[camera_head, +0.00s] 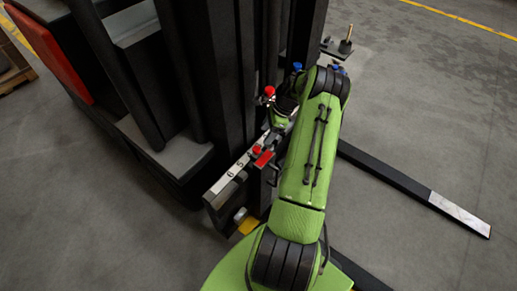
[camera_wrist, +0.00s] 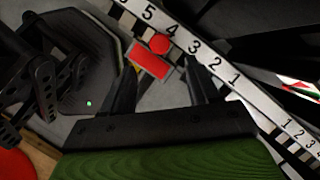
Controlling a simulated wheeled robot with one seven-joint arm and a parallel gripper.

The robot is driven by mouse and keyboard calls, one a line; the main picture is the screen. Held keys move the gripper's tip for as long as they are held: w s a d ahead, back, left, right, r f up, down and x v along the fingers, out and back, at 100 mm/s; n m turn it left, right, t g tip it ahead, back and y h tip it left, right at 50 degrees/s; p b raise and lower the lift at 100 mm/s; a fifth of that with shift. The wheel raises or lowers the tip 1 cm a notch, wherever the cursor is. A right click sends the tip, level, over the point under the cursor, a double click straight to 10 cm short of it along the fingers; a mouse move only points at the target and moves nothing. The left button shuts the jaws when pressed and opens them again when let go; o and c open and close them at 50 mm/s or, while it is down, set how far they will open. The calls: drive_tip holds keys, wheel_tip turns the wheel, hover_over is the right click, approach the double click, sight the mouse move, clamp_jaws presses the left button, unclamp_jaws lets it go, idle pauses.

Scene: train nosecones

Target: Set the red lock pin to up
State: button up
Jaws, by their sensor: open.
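The red lock pin has a round red head (camera_wrist: 160,43) beside a flat red tab (camera_wrist: 149,62), at the numbered rail near the 4 in the wrist view. In the head view the round head (camera_head: 257,149) and tab (camera_head: 263,158) sit at the rail on the dark mast. My gripper (camera_wrist: 162,66) is open and empty. Its two fingers are spread, with the pin and tab just beyond and between the tips in the picture. In the head view my gripper (camera_head: 270,142) is close to the pin and partly hidden by my arm. I cannot tell whether they touch.
The white numbered rail (camera_head: 236,170) runs across the mast. A red ball knob (camera_head: 269,90) stands farther up beside the mast. A dark fork (camera_head: 400,180) with a pale tip extends right along the floor. Grey floor (camera_head: 440,90) is open at the right.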

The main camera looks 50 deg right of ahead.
sight(257, 148)
drive_tip(key=b+x, duration=0.2)
drive_tip(key=x, duration=0.7)
drive_tip(key=shift+r, duration=0.1)
clamp_jaws()
